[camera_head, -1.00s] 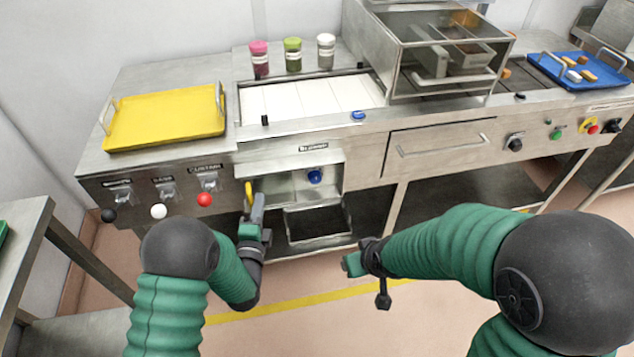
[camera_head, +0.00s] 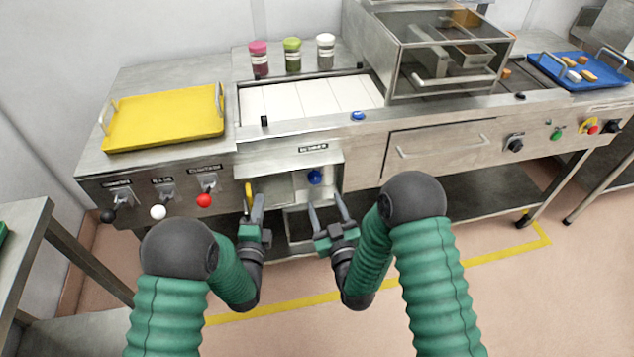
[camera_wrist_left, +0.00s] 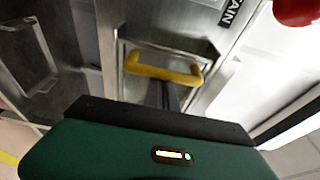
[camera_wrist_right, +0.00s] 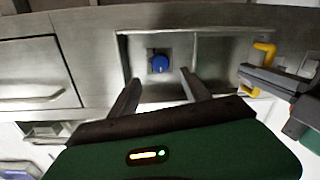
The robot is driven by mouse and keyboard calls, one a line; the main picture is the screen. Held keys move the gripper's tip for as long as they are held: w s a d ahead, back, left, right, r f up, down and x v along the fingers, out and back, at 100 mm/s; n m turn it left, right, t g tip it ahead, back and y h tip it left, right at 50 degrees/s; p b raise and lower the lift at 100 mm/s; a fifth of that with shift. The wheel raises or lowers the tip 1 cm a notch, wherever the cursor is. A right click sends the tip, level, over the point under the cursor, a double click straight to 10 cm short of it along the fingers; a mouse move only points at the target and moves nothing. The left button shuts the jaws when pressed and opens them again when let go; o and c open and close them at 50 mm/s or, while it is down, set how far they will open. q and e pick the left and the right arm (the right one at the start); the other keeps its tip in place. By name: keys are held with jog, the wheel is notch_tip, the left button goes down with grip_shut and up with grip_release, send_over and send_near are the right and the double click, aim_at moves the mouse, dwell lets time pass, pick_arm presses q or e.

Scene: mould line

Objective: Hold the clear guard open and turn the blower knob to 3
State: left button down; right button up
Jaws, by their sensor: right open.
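The blue blower knob (camera_head: 314,177) sits in a recessed metal bay under the counter. It also shows in the right wrist view (camera_wrist_right: 158,63), with no hand on it. The clear guard (camera_head: 274,187) appears as a pale panel left of the knob, with a yellow handle (camera_head: 248,194). My left gripper (camera_head: 256,203) is at this handle, its fingers close together on it; the handle also shows in the left wrist view (camera_wrist_left: 163,70). My right gripper (camera_head: 327,203) is open and empty, in front of and below the knob, which lies between its fingertips in the right wrist view.
Black, white and red (camera_head: 204,200) ball-ended levers stick out left of the bay. An open metal tray (camera_head: 300,240) hangs below it. A drawer (camera_head: 435,145) is to the right. A yellow tray (camera_head: 165,118) and several jars stand on the counter above.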

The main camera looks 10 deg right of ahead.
aim_at(316, 180)
jog(key=w, duration=0.8)
jog(key=shift+w+a, duration=0.2)
jog(key=shift+w, duration=0.15)
grip_shut()
